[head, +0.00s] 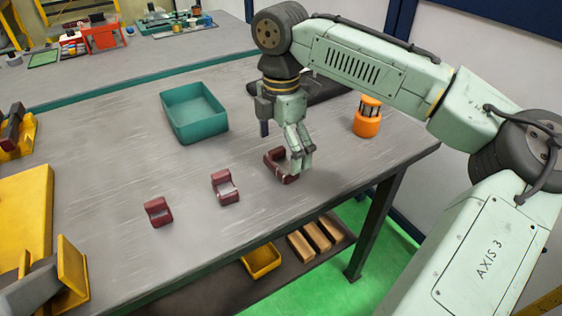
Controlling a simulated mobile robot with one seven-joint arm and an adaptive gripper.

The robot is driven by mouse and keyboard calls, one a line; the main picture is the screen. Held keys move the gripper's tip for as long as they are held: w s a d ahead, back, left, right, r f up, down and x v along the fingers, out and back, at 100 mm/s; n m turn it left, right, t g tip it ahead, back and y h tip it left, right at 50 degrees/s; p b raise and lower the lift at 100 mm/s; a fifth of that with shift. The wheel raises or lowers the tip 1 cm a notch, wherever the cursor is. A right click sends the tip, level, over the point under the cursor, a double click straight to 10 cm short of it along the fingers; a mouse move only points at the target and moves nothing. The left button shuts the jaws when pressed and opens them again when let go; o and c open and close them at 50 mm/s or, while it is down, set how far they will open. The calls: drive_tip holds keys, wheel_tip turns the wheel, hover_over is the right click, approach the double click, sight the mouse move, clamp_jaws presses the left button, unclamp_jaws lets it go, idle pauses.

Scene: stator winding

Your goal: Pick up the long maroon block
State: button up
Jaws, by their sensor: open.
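Three maroon blocks lie on the grey table. The right one (272,166) looks the longest and is partly hidden behind my gripper. The middle block (225,188) and the left block (157,211) look shorter, with paler areas on them. My gripper (300,163) points down at the right block, with its fingers open at that block's right part. I cannot tell whether the fingers touch it or stand on both sides of it.
A teal open bin (194,113) stands behind the blocks. An orange lantern-like object (367,117) stands to the right of my gripper, near the table's right edge. Yellow fixtures (35,210) crowd the left side. The table (110,165) is clear between them and the bin.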

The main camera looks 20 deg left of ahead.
drive_tip(key=shift+f, duration=1.05)
drive_tip(key=c, duration=1.8)
